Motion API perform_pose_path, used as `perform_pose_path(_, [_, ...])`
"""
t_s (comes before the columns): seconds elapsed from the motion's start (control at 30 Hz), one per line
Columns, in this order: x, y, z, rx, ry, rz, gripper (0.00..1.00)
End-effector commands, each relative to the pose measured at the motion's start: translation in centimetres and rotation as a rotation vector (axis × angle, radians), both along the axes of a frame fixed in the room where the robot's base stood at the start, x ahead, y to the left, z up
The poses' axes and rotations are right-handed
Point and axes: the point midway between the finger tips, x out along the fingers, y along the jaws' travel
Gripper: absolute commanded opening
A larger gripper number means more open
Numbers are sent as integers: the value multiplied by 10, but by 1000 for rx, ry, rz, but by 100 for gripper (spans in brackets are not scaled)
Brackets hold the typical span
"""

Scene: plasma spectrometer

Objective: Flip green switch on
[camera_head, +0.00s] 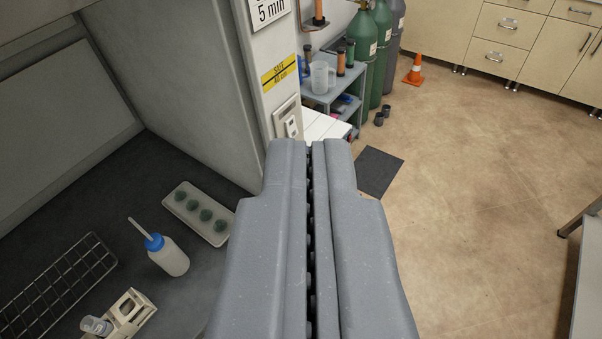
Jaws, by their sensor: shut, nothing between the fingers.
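A pale wall switch plate (288,122) sits on the end face of the grey hood wall, just beyond my gripper's tips. I see no green on it, and its lower part is partly behind my gripper. I cannot tell which position its rocker is in. My gripper (311,145) is shut and empty, pointing forward in the middle of the view. Its tips appear just below and to the right of the plate; whether they touch it I cannot tell.
Left, a dark bench holds a tray of green lumps (201,213), a blue-capped bottle (168,255), a wire rack (55,287) and a small holder (127,313). Gas cylinders (381,50), a grey cart (345,98) and an orange cone (414,70) stand behind. The floor at right is open.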

Motion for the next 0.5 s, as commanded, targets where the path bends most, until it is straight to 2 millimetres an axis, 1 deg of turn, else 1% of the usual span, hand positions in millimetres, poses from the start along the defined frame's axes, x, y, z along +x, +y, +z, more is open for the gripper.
perform_pose_path(0.03, [22, -4, -16, 39, 15, -10, 0])
perform_pose_path(0.07, [34, -8, -24, 67, 13, -15, 0])
perform_pose_path(0.1, [51, -13, -37, 108, 15, -26, 0])
perform_pose_path(0.17, [79, -21, -60, 177, 16, -38, 0])
perform_pose_path(0.2, [96, -26, -77, 224, 15, -46, 0])
perform_pose_path(0.3, [134, -35, -119, 346, 11, -62, 0])
perform_pose_path(0.37, [154, -39, -147, 421, 12, -69, 0])
perform_pose_path(0.4, [165, -41, -166, 474, 14, -73, 0])
perform_pose_path(0.5, [189, -44, -212, 608, 10, -78, 0])
